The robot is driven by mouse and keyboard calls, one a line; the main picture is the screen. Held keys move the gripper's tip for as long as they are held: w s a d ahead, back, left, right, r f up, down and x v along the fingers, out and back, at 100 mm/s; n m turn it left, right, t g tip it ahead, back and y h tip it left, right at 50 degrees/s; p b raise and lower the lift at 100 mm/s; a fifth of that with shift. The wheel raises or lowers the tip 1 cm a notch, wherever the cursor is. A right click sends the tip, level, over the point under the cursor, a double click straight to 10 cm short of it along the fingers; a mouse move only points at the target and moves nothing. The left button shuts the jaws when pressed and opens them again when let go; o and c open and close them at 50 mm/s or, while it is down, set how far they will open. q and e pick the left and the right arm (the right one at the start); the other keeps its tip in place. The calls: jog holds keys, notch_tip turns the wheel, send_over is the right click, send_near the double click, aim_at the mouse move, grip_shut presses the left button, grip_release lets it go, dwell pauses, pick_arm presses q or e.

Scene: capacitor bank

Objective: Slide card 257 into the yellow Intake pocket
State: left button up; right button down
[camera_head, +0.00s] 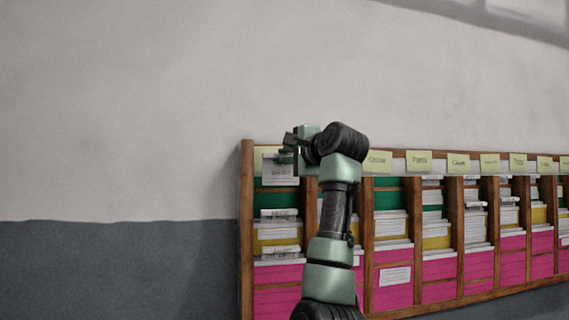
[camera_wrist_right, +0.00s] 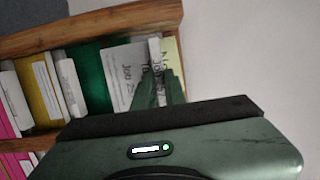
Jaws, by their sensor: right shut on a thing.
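My right gripper (camera_head: 292,142) is at the top of the leftmost rack column and is shut on a white card (camera_head: 281,172). The card's print looks like "Job 25" with the last digit unclear, and it also shows in the wrist view (camera_wrist_right: 124,72). In that view the gripper (camera_wrist_right: 162,88) covers part of the card's edge. The card is in front of the top green pocket (camera_head: 272,199); I cannot tell whether it touches it. The yellow pocket (camera_head: 270,233) is lower in this column, with white cards around it. It also shows in the wrist view (camera_wrist_right: 40,85). My left gripper is out of view.
The wooden rack (camera_head: 247,230) stands against the wall, with green, yellow and pink pockets in several columns. Pale yellow labels (camera_head: 419,161) line its top; the leftmost is partly covered. Wooden dividers separate the columns. The wall left of the rack is bare.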

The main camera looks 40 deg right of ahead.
jog(key=shift+s+a+r+b, duration=0.1)
jog(key=shift+s+a+b, duration=0.4)
jog(key=shift+s, duration=0.25)
jog(key=shift+s+a+f+b, duration=0.1)
jog(key=shift+s+a+b, duration=0.35)
jog(key=shift+s, duration=0.35)
jog(key=shift+s+a+r+b, duration=0.1)
jog(key=shift+s+a+b, duration=0.35)
jog(key=shift+s, duration=0.3)
